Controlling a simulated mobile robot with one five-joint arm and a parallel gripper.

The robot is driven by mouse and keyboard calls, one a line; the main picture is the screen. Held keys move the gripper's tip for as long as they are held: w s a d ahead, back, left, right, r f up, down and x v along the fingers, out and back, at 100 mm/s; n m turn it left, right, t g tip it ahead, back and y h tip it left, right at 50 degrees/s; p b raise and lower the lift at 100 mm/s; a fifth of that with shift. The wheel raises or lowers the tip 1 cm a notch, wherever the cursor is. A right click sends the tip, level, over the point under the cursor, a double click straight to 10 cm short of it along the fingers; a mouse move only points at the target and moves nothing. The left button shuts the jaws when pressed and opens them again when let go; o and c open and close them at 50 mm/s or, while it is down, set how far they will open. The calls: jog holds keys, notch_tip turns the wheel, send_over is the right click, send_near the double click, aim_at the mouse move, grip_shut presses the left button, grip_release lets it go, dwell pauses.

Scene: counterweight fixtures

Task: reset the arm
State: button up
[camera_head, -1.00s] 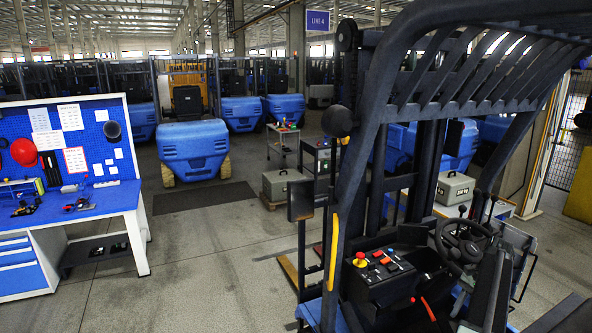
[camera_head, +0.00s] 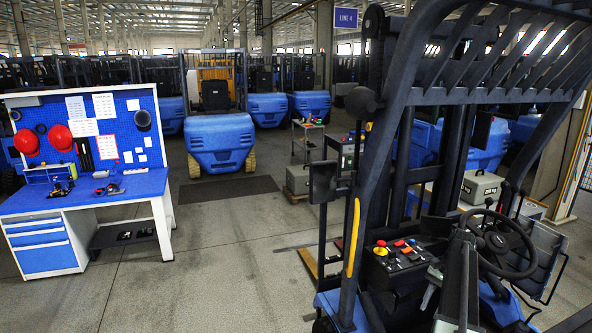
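My gripper is not in view, and I cannot make out my arm with certainty. A forklift (camera_head: 352,275) with a dark overhead guard fills the right side. No counterweight fixture can be told apart for certain at this size.
A blue workbench (camera_head: 90,192) with a pegboard, red helmets (camera_head: 60,137) and small tools stands at the left. A blue forklift (camera_head: 219,140) stands behind a dark floor mat (camera_head: 228,188). Grey cases (camera_head: 481,188) stand farther back. The floor between bench and near forklift is clear.

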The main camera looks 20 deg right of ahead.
jog(key=w+a+f+n+h+b, duration=0.1)
jog(key=w+a+f+n+b, duration=0.2)
jog(key=a, duration=0.6)
jog(key=w+a+f+n+g+b, duration=0.1)
jog(key=w+a+f+b, duration=0.3)
jog(key=a, duration=0.5)
jog(key=w+a+f+n+h+b, duration=0.1)
jog(key=w+a+f+b, duration=0.3)
jog(key=a, duration=0.6)
jog(key=s+a+f+n+b, duration=0.2)
jog(key=s+a+f+n, duration=0.1)
jog(key=a, duration=0.4)
jog(key=s+a+f+n+t+h+b, duration=0.1)
jog(key=s+a+f+n+b, duration=0.1)
jog(key=a, duration=0.6)
jog(key=s+a+f+n+t+h+b, duration=0.1)
jog(key=s+a+f+n+b, duration=0.2)
jog(key=a+f+n, duration=0.2)
jog(key=a, duration=0.2)
jog(key=shift+s+a+f+b, duration=0.3)
jog(key=shift+s+a+b, duration=0.05)
